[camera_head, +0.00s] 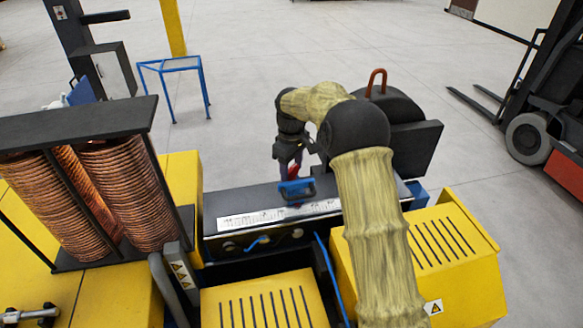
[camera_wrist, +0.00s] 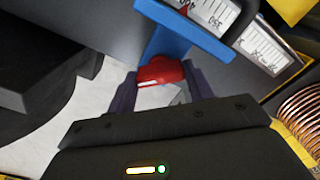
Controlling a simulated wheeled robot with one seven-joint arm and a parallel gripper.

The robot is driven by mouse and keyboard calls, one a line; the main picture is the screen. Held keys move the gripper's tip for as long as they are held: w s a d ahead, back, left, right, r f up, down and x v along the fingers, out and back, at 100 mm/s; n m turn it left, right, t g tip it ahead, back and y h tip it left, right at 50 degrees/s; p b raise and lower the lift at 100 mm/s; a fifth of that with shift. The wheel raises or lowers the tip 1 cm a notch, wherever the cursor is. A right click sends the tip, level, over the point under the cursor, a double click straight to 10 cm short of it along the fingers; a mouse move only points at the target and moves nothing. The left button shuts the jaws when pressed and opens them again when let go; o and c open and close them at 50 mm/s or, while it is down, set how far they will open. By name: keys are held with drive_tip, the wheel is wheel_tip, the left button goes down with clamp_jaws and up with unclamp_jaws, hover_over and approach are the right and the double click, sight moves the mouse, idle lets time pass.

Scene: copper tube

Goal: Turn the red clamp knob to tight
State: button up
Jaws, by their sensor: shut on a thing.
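The red clamp knob (camera_wrist: 160,71) shows in the wrist view against a blue clamp piece (camera_wrist: 200,34). My gripper (camera_wrist: 161,80) has one dark finger on each side of the knob and is shut on it. A white mark shows along the knob's near edge. In the head view my gripper (camera_head: 289,165) reaches down from above, and a small part of the red knob (camera_head: 294,174) shows at its fingertips. The blue clamp piece (camera_head: 297,188) sits on the dark machine bed beside a white ruled scale (camera_head: 280,214). The fingers partly hide the knob.
Copper coils (camera_head: 128,193) in a dark frame stand at the left. Yellow slotted covers (camera_head: 265,303) lie in front of the bed. A dark rounded machine part with a red-orange handle (camera_head: 376,82) stands behind my arm. A forklift (camera_head: 540,105) is at the far right.

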sight(292, 168)
drive_tip(key=m, duration=0.4)
drive_tip(key=shift+r+m, duration=0.15)
drive_tip(key=shift+m, duration=1.95)
drive_tip(key=shift+w, duration=0.1)
drive_tip(key=o, duration=0.7)
wheel_tip(292, 168, up, 17)
drive_tip(key=b, duration=0.2)
drive_tip(key=shift+r, duration=0.15)
